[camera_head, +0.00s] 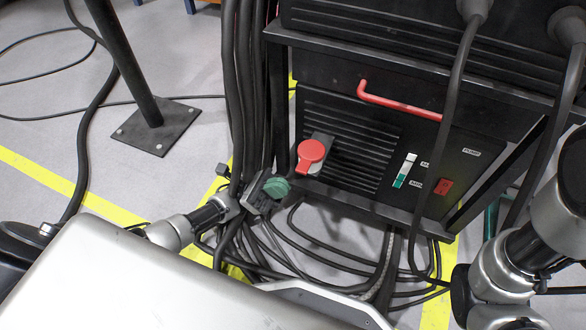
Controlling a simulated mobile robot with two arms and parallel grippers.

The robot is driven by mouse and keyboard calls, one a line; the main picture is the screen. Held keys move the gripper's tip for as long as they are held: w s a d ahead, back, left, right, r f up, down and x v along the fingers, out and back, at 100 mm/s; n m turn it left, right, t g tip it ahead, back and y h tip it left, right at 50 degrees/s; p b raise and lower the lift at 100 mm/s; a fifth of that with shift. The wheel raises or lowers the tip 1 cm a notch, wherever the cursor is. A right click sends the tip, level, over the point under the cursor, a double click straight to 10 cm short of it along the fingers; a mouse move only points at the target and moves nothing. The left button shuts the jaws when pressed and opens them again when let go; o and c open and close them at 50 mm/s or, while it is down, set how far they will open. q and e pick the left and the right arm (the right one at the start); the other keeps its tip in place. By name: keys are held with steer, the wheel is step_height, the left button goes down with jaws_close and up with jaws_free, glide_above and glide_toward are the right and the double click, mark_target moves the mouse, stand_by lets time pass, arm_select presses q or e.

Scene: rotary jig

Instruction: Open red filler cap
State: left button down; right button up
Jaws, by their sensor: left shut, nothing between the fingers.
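The red filler cap (312,152) sits at the left side of the black machine's front panel, with a short tab pointing down. It looks closed, seated against a dark mount. A green cap-like part (276,187) shows below and to the left of it, close to my left gripper. My left gripper (262,194) is shut and empty, below and left of the red cap and apart from it. Whether it touches the green part I cannot tell. My right arm shows at the lower right; its gripper is not in view.
The black machine (345,135) has a red handle (400,103), a green-and-white indicator (404,170) and a red switch (444,187). Thick black cables hang beside my left gripper, and several cables (330,262) lie below. A post on a base plate (157,127) stands at left.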

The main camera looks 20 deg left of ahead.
mark_target(304, 169)
arm_select(q)
steer(key=d+r, duration=0.1)
steer(key=r, duration=0.1)
steer(key=d+r+b, duration=0.1)
steer(key=r, duration=0.1)
steer(key=d+r, duration=0.1)
steer(key=r, duration=0.2)
steer(key=shift+r+t, duration=0.1)
steer(key=shift+t, duration=0.2)
